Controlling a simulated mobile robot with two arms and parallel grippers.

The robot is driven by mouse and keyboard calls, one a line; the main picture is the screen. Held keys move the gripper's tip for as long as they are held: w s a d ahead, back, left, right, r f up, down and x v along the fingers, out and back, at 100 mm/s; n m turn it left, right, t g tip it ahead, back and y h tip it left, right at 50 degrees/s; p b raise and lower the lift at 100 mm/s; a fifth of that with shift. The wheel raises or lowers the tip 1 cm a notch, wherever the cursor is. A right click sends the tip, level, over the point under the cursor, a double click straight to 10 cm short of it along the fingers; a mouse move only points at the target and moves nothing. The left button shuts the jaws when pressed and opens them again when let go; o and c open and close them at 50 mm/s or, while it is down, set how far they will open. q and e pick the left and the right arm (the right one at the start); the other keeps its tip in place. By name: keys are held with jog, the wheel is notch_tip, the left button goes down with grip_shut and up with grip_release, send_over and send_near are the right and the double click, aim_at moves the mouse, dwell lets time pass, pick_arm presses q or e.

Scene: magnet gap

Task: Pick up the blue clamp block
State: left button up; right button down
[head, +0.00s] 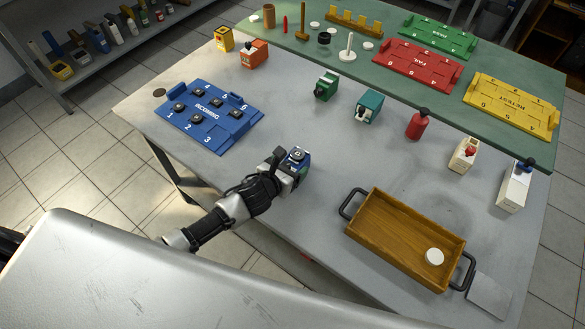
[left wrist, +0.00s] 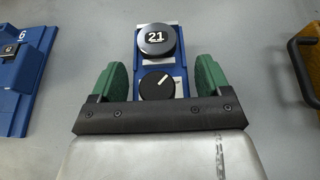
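The blue clamp block (head: 298,155) is near the table's front edge in the head view, at the end of my left arm. In the left wrist view the blue block (left wrist: 160,67) has a round black cap marked 21 and a black dial with a white line. My left gripper (head: 288,168) is at the block, and its green fingers (left wrist: 162,80) stand on either side of it. A narrow gap shows between each finger and the block, so the gripper looks open. The block's lower part is hidden. My right gripper is not in view.
A blue INCOMING tray (head: 232,134) lies left of the block, and a wooden tray (head: 385,252) with black handles lies to the right. Green (head: 326,86) and teal (head: 368,107) blocks and a red bottle (head: 418,124) stand farther back. The middle of the table is clear.

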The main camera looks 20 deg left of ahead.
pick_arm(q)
jog(key=c, duration=0.9)
jog(key=shift+r, duration=0.1)
